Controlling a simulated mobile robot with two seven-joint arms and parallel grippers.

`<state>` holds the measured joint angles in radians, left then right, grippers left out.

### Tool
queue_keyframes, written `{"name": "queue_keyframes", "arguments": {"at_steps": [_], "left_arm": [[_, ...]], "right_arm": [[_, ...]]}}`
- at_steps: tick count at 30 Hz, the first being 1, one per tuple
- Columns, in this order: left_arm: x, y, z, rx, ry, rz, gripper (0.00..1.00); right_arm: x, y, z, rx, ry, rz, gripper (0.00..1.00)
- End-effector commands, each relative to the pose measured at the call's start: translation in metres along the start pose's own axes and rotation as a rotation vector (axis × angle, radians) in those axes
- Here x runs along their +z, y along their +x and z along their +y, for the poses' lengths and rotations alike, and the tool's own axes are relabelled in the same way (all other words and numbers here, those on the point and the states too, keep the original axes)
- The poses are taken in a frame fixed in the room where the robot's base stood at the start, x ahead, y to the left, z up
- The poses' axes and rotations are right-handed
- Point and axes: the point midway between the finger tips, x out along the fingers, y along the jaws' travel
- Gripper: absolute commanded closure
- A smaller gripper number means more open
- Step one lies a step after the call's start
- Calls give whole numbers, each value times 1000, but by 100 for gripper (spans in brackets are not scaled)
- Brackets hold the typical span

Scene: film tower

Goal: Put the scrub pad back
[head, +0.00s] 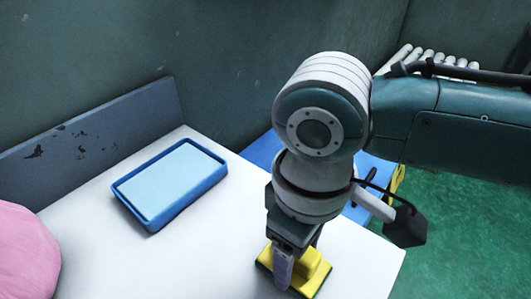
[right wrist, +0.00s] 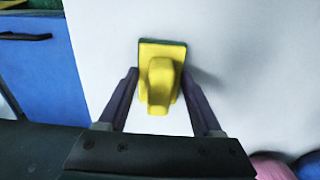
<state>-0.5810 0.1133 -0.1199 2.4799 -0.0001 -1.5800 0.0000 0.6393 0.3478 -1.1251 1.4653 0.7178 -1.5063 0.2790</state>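The scrub pad (head: 312,268) is yellow with a raised grip and a dark green underside. It is on the white table in the head view, near the table's front right part. My right gripper (head: 295,266) is over it, pointing down. In the right wrist view the pad (right wrist: 160,85) lies between the two spread fingers of this gripper (right wrist: 160,77), with gaps beside its raised grip. A blue tray (head: 128,203) with a pale blue inside lies on the table to the left, empty. My left gripper is not in view.
The white table (head: 205,255) is bare between tray and pad. A pink rounded thing (head: 22,255) is at the left edge. A grey-blue panel (head: 90,145) stands behind the tray. A blue cabinet with a dark handle (right wrist: 40,70) is beside the table.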

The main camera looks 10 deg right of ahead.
Motion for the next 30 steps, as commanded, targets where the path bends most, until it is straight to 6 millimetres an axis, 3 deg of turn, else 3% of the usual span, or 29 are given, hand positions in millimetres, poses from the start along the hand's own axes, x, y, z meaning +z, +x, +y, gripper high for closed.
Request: {"name": "queue_keyframes", "arguments": {"at_steps": [1,8,17,20,30], "left_arm": [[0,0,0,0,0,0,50],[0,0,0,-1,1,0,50],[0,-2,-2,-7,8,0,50],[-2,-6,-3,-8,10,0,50],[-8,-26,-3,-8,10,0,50]], "right_arm": [[0,0,0,0,0,0,29],[0,0,0,0,0,0,4],[0,-4,0,0,0,0,4],[-1,-17,0,-1,0,2,4],[-1,-92,0,0,1,4,4]]}}
